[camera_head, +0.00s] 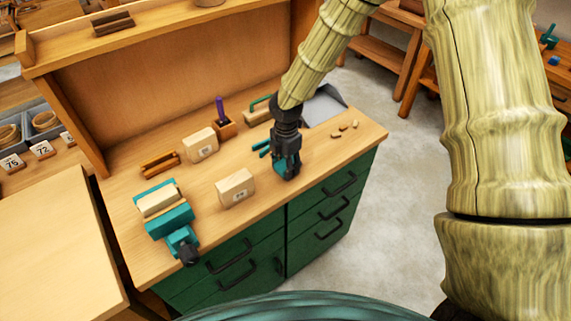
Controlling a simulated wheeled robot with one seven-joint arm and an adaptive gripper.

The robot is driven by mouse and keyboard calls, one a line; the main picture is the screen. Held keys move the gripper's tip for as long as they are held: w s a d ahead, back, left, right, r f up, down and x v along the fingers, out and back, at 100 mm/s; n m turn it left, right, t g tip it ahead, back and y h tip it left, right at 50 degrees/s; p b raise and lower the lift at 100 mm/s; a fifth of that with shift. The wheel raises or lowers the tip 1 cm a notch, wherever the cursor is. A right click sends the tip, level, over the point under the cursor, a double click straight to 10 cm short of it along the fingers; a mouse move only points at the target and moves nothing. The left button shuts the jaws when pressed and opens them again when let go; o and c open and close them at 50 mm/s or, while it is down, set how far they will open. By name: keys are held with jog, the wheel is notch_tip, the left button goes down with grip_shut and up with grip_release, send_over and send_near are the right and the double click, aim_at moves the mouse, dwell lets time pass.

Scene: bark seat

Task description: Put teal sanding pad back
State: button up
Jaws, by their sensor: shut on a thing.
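My gripper (286,172) is over the front part of the wooden workbench top (322,163), pointing down. It is shut on a small teal thing between its fingers, which looks like the teal sanding pad (281,164), mostly hidden by the dark fingers. Whether it touches the bench top I cannot tell. Two short teal bars (262,147) show just behind and left of the gripper, partly hidden by it; what they belong to is unclear.
A teal vise (168,220) stands at the left front. Pale blocks (235,188) (201,144), a purple-handled tool in a wooden holder (226,128) and an orange-brown rack (160,163) are nearby. Small wooden pieces (343,129) and a grey tray (324,105) lie right.

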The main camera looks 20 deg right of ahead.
jog(key=shift+f, duration=0.25)
jog(key=o, duration=1.2)
jog(key=o, duration=0.3)
jog(key=shift+o, duration=0.2)
jog(key=shift+r, duration=0.1)
jog(key=shift+r+p, duration=3.1)
jog(key=shift+r, duration=0.35)
jog(key=shift+a+f, duration=0.1)
